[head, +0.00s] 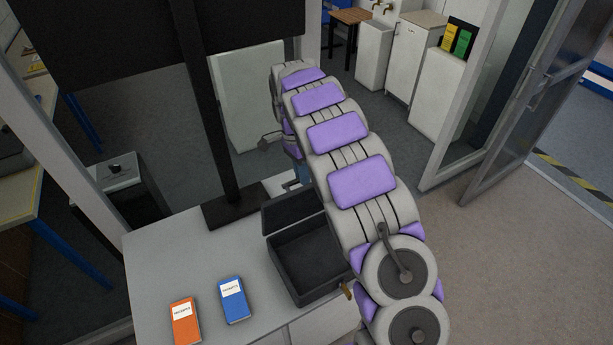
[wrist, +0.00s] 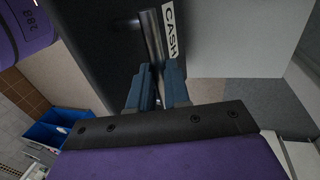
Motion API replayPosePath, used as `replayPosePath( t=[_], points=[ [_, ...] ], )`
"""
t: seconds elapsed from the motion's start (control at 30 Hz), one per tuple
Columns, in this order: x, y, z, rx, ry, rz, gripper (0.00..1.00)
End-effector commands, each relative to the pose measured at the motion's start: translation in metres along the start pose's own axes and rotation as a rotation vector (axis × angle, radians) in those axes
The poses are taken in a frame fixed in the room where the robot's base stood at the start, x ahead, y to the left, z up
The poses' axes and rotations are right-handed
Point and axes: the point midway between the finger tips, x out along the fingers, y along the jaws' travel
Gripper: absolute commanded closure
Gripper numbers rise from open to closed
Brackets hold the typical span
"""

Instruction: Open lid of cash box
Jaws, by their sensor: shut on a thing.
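The dark cash box (head: 302,272) sits on the grey counter with its interior showing. Its lid (head: 292,212) is raised at the back edge, and it also fills the upper middle of the wrist view (wrist: 100,55). A white CASH label (wrist: 171,28) lies beside a silver bar handle (wrist: 153,38). My gripper (wrist: 157,82), with blue fingers, is shut on this handle. In the head view my purple and grey arm reaches past the box's right side and hides part of it. The fingers are mostly hidden there.
An orange receipts book (head: 185,320) and a blue receipts book (head: 234,299) lie on the counter (head: 160,260) left of the box. A black monitor stand (head: 230,212) is behind it. A glass door (head: 535,100) stands open at the right, with clear floor below it.

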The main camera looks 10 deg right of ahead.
Motion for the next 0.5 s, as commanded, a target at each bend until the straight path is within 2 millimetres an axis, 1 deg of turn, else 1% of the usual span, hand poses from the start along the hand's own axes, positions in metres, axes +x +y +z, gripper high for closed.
replayPosePath(
  t=[0.03,0.2,0.5],
  points=[
    [0.0060,-0.0023,0.0009,-0.001,-0.004,0.011,1.00],
    [0.0076,-0.0071,0.0014,-0.001,-0.007,0.017,1.00],
    [0.0078,-0.0094,0.0010,0.000,-0.006,0.019,1.00]
  ],
)
